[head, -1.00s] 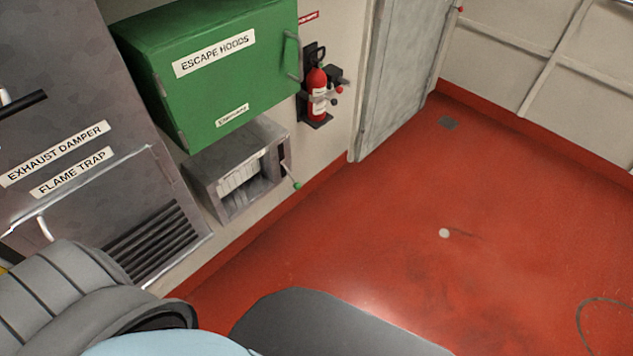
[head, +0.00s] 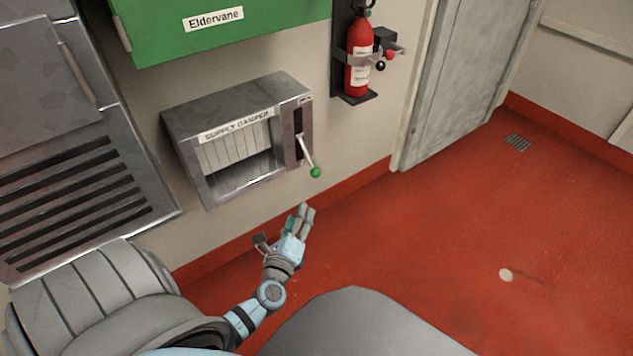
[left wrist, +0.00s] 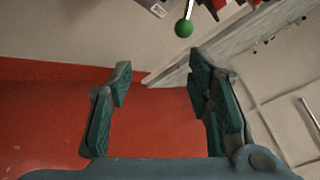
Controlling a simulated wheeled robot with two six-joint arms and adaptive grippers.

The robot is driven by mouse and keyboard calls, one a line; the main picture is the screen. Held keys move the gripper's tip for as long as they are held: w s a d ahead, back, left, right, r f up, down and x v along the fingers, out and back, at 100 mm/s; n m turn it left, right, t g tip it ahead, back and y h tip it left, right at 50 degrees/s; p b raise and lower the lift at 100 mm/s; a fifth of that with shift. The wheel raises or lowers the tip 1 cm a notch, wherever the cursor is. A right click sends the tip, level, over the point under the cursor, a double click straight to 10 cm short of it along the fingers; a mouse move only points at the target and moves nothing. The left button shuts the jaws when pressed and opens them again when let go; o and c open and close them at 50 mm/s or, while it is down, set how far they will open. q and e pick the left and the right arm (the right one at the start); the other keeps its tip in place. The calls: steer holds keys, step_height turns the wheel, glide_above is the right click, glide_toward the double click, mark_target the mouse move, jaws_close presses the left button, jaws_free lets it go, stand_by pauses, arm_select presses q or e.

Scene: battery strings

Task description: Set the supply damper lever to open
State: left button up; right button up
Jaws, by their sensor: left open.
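The supply damper (head: 240,138) is a grey metal box on the wall with white louvre slats and an open lower front. Its lever (head: 306,152) comes out of a dark slot on the right side and slants down to a green ball knob (head: 316,172). My left gripper (head: 304,212) is open and empty, just below the knob and apart from it. In the left wrist view the green knob (left wrist: 183,28) shows above the gap between the open fingers (left wrist: 160,85). My right gripper is in neither view.
A green cabinet (head: 190,40) hangs above the damper. A red fire extinguisher (head: 358,62) is mounted to its right, beside a grey door (head: 455,90). A slatted grille (head: 75,190) is at the left. The red floor (head: 420,240) is largely clear.

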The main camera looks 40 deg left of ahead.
mark_target(314, 177)
arm_select(q)
steer(key=shift+m+t, duration=0.6)
steer(key=w+a, duration=0.1)
steer(key=w, duration=0.2)
steer(key=w+a+r+b, duration=0.1)
steer(key=w, duration=0.2)
steer(key=w+a+r, duration=0.1)
steer(key=w, duration=0.2)
steer(key=shift+w+a+r+b, duration=0.1)
steer(key=shift+w+r+b, duration=0.05)
steer(key=shift+w+b, duration=0.15)
steer(key=b+x, duration=0.1)
steer(key=x, duration=0.3)
steer(key=shift+w+a, duration=0.1)
steer(key=shift+w+a+r, duration=0.1)
steer(key=shift+w, duration=0.2)
jaws_close()
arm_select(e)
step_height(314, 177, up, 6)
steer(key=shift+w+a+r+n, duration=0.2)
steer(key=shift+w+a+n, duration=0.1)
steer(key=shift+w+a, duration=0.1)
